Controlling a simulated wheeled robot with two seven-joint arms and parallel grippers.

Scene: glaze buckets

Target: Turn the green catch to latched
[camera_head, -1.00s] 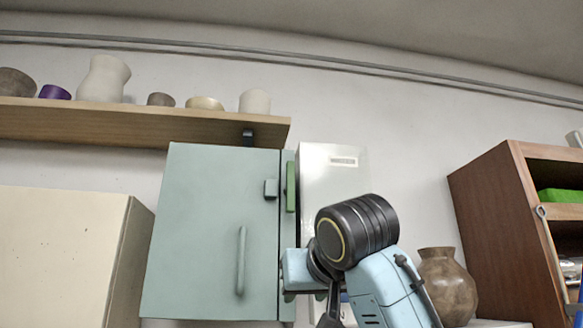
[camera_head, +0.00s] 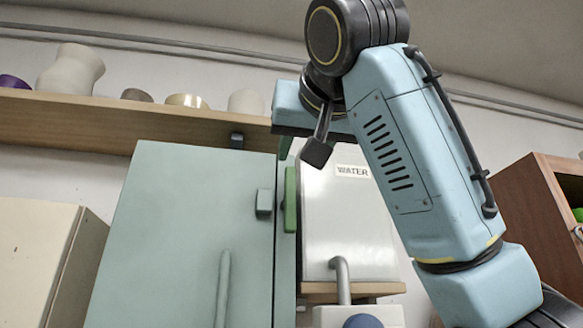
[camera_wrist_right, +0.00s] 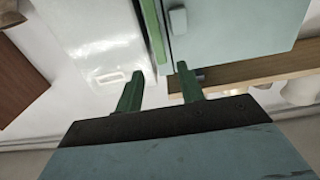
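The green catch (camera_head: 290,198) stands upright on the narrow strip at the right edge of a pale green cabinet (camera_head: 190,215). A small grey-green block (camera_head: 264,203) is on the door just left of it, and the catch does not lie across it. The catch also shows at the top of the right wrist view (camera_wrist_right: 153,30). My right gripper (camera_head: 288,147) is above the catch and apart from it. In the right wrist view its two green fingers (camera_wrist_right: 160,72) are spread with nothing between them. My left gripper is not in view.
A wooden shelf (camera_head: 100,120) with several pots runs above the cabinet, close to my right gripper. A white box marked WATER (camera_head: 345,220) is right of the catch. A cream cabinet (camera_head: 35,265) is at left and a brown cupboard (camera_head: 535,200) at right.

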